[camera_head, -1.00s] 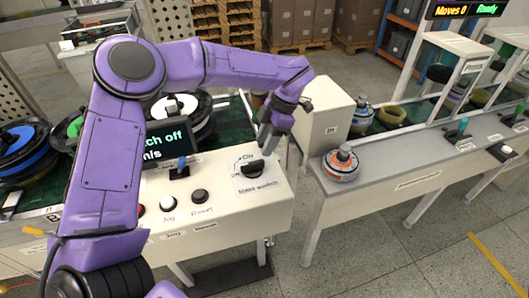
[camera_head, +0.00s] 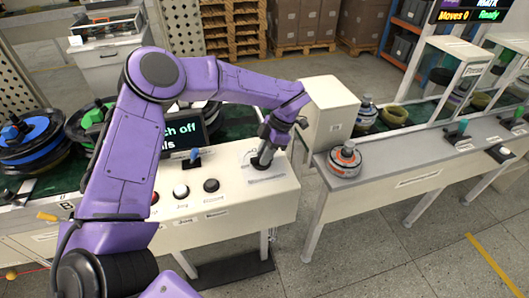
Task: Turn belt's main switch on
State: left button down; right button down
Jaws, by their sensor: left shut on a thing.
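The belt's control panel (camera_head: 240,201) is a cream box at the front of the belt. Its main switch, a black rotary knob on a white label plate (camera_head: 266,180), is now mostly hidden by my left gripper (camera_head: 262,163). That gripper points down and is shut on the knob. The knob's exact angle cannot be read. My right gripper is not in view.
Red (camera_head: 155,198), white (camera_head: 181,191) and black (camera_head: 211,185) buttons and a blue-handled lever (camera_head: 194,157) sit left of the switch. A cream box (camera_head: 330,112) stands close to the right. A grey bench (camera_head: 405,165) holds an orange-and-grey part (camera_head: 345,160).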

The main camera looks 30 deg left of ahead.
pick_arm(q)
jog(key=shift+a+m, duration=0.15)
jog(key=shift+m, duration=0.15)
jog(key=shift+r+p, duration=0.1)
jog(key=shift+p, duration=0.35)
jog(key=m+t+y+p, duration=0.1)
jog(key=m+p, duration=0.2)
jog(key=shift+s+r, duration=0.1)
jog(key=shift+r, duration=0.1)
jog(key=m+t+p, duration=0.1)
jog(key=m+p, duration=0.1)
jog(key=m, duration=0.1)
jog(key=m+t+p, duration=0.1)
jog(key=m+p, duration=0.1)
jog(key=m, duration=0.1)
jog(key=shift+s+y, duration=0.1)
jog(key=shift+y, duration=0.2)
jog(key=shift+s+m+t+p, duration=0.15)
jog(key=shift+m+t+p, duration=0.45)
jog(key=shift+m, duration=0.3)
jog(key=m+t, duration=0.1)
jog(key=m, duration=0.1)
jog(key=shift+m, duration=0.3)
jog(key=shift+s+f+m+t+h, duration=0.1)
jog(key=shift+m+t+h, duration=0.2)
jog(key=shift+m, duration=0.65)
jog(key=shift+s+f+m+t+h, duration=0.15)
jog(key=shift+m+t, duration=0.25)
jog(key=shift+m, duration=0.55)
